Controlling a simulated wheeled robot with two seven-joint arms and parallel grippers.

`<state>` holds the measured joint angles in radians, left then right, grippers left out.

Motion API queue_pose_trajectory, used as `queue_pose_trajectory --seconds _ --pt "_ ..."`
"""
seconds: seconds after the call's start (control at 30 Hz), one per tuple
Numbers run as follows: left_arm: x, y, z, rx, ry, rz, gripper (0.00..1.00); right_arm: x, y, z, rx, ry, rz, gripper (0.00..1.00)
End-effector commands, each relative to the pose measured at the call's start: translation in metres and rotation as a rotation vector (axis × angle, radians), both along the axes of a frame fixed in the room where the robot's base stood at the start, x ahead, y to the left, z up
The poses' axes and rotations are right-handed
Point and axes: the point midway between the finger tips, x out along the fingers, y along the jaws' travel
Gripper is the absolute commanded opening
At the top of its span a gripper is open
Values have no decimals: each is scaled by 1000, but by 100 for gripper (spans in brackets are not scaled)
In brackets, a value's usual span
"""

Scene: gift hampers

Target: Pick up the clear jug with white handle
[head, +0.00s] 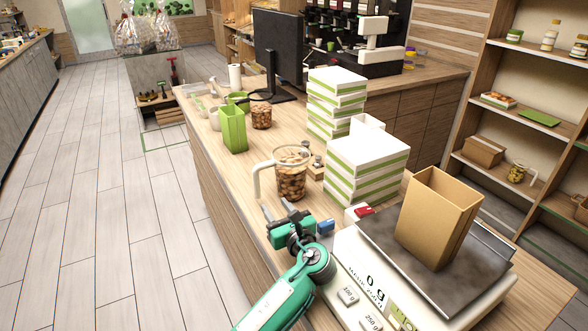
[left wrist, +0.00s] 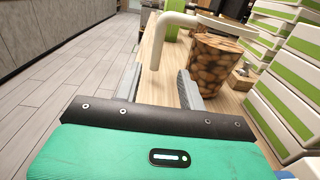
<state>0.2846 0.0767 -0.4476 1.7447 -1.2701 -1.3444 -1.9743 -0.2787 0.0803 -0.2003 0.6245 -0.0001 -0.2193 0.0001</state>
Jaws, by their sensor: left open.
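The clear jug (head: 292,172) stands upright on the wooden counter, filled with brown nuts. Its white handle (head: 257,180) sticks out to its left. My left gripper (head: 276,207) is open and empty, just in front of the jug on the near side. In the left wrist view the jug (left wrist: 213,68) is beyond the fingers. Its white handle (left wrist: 158,42) reaches down in the gap between the two fingertips (left wrist: 158,80), farther off and apart from them as far as I can tell. My right gripper is not in view.
Stacked white-and-green boxes (head: 365,165) stand right of the jug. A scale (head: 400,265) bearing a brown paper bag (head: 437,217) is at the near right. The floor (head: 110,200) left of the counter is clear.

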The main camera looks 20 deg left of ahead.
Motion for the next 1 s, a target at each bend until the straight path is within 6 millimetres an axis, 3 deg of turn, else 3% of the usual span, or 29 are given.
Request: queue_pose_trajectory --seconds 0.3,0.7,1.0 --pt "38 43 3 6 2 3 41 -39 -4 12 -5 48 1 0" --pt "66 73 2 4 1 3 41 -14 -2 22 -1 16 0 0" --pt "90 100 0 2 2 2 41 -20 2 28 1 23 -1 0"
